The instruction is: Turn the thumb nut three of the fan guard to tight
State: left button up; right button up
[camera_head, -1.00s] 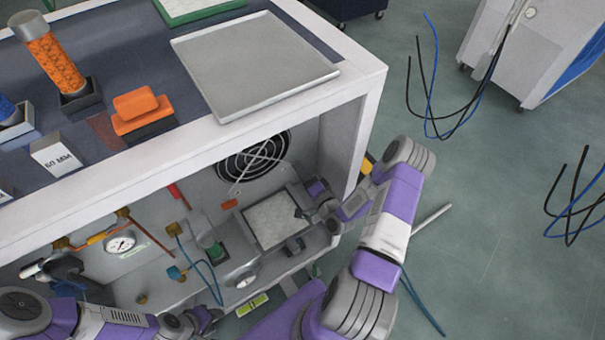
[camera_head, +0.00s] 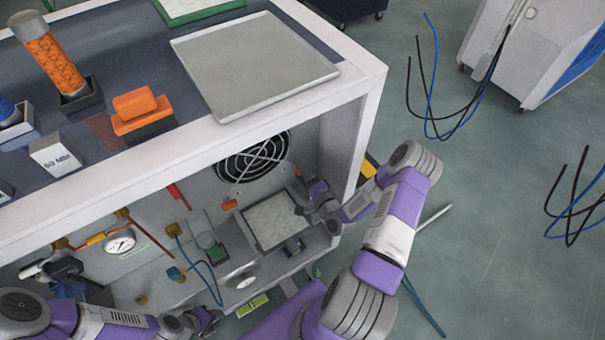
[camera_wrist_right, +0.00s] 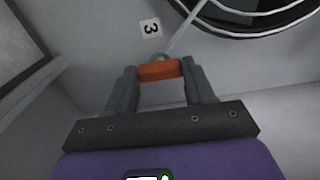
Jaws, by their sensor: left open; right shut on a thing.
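The fan guard (camera_head: 253,156) is a dark round grille on the cabinet's inner back wall. Its rim also shows at the top right of the right wrist view (camera_wrist_right: 262,20). A label "3" (camera_wrist_right: 150,28) is on the wall beside a thin metal arm of the guard. My right gripper (camera_wrist_right: 160,72) is shut on an orange thumb nut (camera_wrist_right: 160,70) just below that label. In the head view the right gripper (camera_head: 297,196) is inside the cabinet, its fingertips hard to make out. My left gripper (camera_head: 212,318) is open at the bottom, apart from the guard.
A framed pale panel (camera_head: 272,221) stands below the fan guard, close to my right gripper. The cabinet's right side wall (camera_head: 345,140) is beside my right arm. A gauge (camera_head: 120,242), pipes and a blue hose (camera_head: 197,262) fill the left side. A grey tray (camera_head: 250,65) lies on top.

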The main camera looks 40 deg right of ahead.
jog(key=o, duration=1)
jog(key=shift+o, duration=0.2)
jog(key=shift+s, duration=0.1)
jog(key=s+a+p, duration=0.1)
jog(key=s, duration=0.6)
jog(key=shift+s, duration=0.25)
